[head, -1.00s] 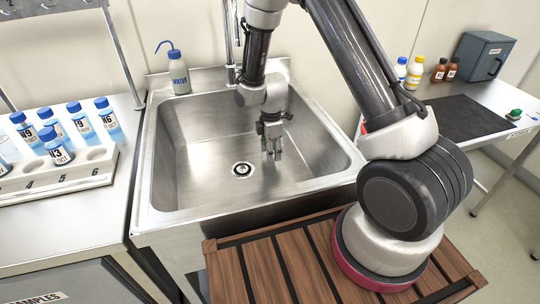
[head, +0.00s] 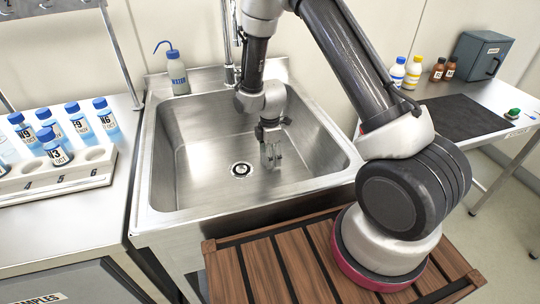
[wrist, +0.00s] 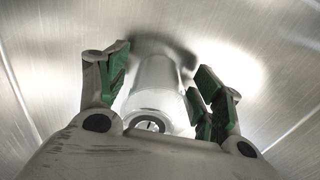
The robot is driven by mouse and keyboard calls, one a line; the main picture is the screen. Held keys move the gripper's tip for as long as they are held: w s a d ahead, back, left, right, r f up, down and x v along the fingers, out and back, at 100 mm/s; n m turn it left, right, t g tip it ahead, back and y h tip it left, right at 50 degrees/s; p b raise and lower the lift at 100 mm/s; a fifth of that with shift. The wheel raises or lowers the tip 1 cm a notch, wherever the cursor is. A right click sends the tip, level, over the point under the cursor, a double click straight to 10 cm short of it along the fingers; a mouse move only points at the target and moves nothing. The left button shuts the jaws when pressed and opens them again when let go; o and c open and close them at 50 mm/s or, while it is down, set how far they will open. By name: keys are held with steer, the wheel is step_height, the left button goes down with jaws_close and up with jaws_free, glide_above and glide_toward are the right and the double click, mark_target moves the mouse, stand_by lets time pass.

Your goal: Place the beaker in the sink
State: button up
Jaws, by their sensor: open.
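The steel sink (head: 210,172) is in the middle of the head view, with its drain near the bowl's centre. My gripper (head: 271,158) points down inside the bowl, right of the drain. In the wrist view the green-padded fingers of my gripper (wrist: 160,88) are open, one on each side of a clear beaker (wrist: 155,80). The beaker is within the bowl, with brushed steel behind it. In the head view the beaker is too small and see-through to make out clearly.
A blue-capped wash bottle (head: 175,70) stands on the sink's back left rim, near the tap (head: 229,55). A white rack (head: 62,172) with several blue-capped bottles is on the left bench. Bottles and a grey box (head: 482,56) stand on the right bench.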

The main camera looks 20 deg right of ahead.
step_height(320, 180, up, 12)
steer(key=s+d+r+m+t, duration=0.1)
steer(key=s+d+r+m, duration=0.3)
steer(key=r, duration=0.5)
steer(key=s+d+r+m+t, duration=0.1)
steer(key=s+d+r+m, duration=0.2)
steer(key=r, duration=0.6)
steer(key=s+d+r+m, duration=0.2)
steer(key=s+r+m, duration=0.1)
steer(key=s, duration=0.3)
steer(key=s+d+r+m+t, duration=0.1)
steer(key=s+d+r+m, duration=0.1)
steer(key=s, duration=0.5)
steer(key=s+d+r+m+t, duration=0.1)
steer(key=s+d+r+m, duration=0.2)
steer(key=s+m, duration=0.3)
steer(key=shift+s+r, duration=0.35)
steer(key=shift+r, duration=0.15)
